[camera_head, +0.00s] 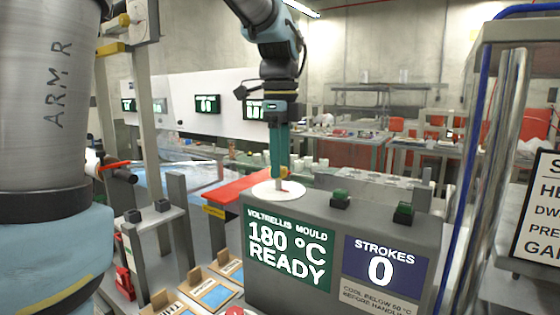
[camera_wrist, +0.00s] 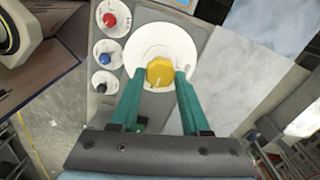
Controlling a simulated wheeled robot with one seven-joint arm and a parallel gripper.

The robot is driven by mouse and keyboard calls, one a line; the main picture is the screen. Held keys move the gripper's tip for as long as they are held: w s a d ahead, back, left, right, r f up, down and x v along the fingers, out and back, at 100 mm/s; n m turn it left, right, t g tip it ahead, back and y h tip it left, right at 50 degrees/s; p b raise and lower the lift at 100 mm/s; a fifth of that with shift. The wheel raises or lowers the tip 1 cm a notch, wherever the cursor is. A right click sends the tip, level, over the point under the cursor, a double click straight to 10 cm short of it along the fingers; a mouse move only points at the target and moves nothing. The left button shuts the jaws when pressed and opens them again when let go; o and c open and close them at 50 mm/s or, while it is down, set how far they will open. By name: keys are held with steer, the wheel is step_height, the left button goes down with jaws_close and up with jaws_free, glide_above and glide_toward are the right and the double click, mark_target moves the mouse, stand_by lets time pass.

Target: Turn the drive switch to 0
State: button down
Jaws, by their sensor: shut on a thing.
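The drive switch is a yellow knob (camera_wrist: 160,72) on a round white dial plate (camera_wrist: 148,40). In the head view the dial plate (camera_head: 264,190) lies on top of the grey console (camera_head: 262,285). My gripper (camera_wrist: 165,77) comes down from above, its two green fingers shut on the knob from either side. In the head view my gripper (camera_head: 282,172) is upright over the dial and hides most of the knob. A pale pointer line shows on the knob, but the dial marks are too small to read.
Red, blue and black knobs (camera_wrist: 110,19) on white discs line the left of the dial in the wrist view. Two green-topped parts (camera_head: 340,198) stand on the console's right. The console display (camera_head: 288,248) reads 180 °C READY; the strokes panel (camera_head: 383,265) reads 0.

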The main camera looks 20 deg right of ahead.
steer(key=n+p, duration=0.1)
steer(key=n, duration=0.3)
steer(key=shift+n, duration=0.3)
steer(key=n+p, duration=0.1)
steer(key=n, duration=0.3)
steer(key=shift+w+n, duration=0.15)
steer(key=shift+n, duration=0.15)
steer(key=n+p, duration=0.1)
steer(key=n, duration=0.3)
steer(key=shift+n, duration=0.3)
steer(key=shift+n+p, duration=0.45)
steer(key=shift+n, duration=1.55)
steer(key=shift+c, duration=1.9)
jaws_free()
